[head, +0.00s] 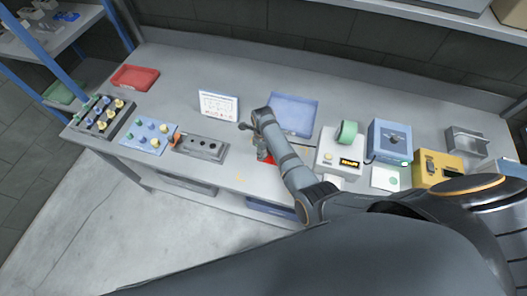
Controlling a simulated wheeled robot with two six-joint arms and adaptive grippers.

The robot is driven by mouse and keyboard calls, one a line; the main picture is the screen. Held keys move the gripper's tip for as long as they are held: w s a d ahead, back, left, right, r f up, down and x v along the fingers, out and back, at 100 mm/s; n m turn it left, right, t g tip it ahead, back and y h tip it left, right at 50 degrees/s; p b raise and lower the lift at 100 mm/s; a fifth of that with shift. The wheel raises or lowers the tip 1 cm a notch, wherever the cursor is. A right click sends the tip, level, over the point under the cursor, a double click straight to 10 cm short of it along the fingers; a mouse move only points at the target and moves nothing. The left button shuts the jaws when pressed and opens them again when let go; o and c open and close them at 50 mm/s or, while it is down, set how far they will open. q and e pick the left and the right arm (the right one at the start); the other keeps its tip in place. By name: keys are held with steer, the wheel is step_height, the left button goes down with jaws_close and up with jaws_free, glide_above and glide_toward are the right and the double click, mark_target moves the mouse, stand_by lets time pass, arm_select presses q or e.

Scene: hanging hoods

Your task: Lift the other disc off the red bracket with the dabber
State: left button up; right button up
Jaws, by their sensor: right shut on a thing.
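My right gripper (262,154) is low over the middle of the bench, at the end of the grey arm that comes in from the lower right. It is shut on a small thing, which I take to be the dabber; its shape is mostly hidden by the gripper. A red piece (270,160), seemingly the red bracket, shows just beside and below the gripper, largely covered by my arm. I cannot make out any disc on it. Whether the dabber touches anything there cannot be told. My left gripper is not in view.
Left on the bench are a rack of knobs (103,116), a blue board (150,137), a grey block with holes (202,148) and a red tray (135,77). A white card (218,104) and blue tray (294,114) stand behind. Right are a white device (340,155) and blue box (389,140).

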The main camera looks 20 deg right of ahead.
steer(key=shift+s+f, duration=0.1)
step_height(320, 180, up, 3)
steer(key=p, duration=0.3)
steer(key=shift+b, duration=0.35)
steer(key=shift+r, duration=2.05)
